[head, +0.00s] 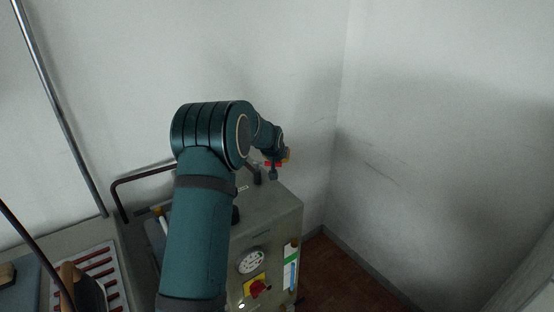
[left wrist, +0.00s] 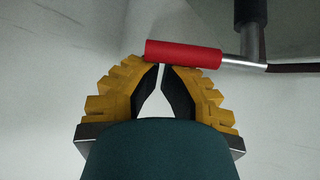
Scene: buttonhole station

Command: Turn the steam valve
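The steam valve's red handle (head: 268,164) shows beside my left gripper (head: 284,156), above the back of a grey-green machine cabinet (head: 271,212). In the left wrist view the red handle (left wrist: 183,53) lies crosswise at the fingertips of my left gripper (left wrist: 162,67). It sits on a metal stem that runs right. The yellow fingers with black pads are drawn together, with only a thin gap at the tips, and are not around the handle. I cannot tell whether they touch it. My left arm hides part of the cabinet. My right gripper is not in view.
The cabinet front has a round gauge (head: 251,261) and a red knob on a yellow plate (head: 259,288). A dark bent rail (head: 140,180) rises at left. A tray with red bars (head: 110,277) is at lower left. Walls stand behind and at right.

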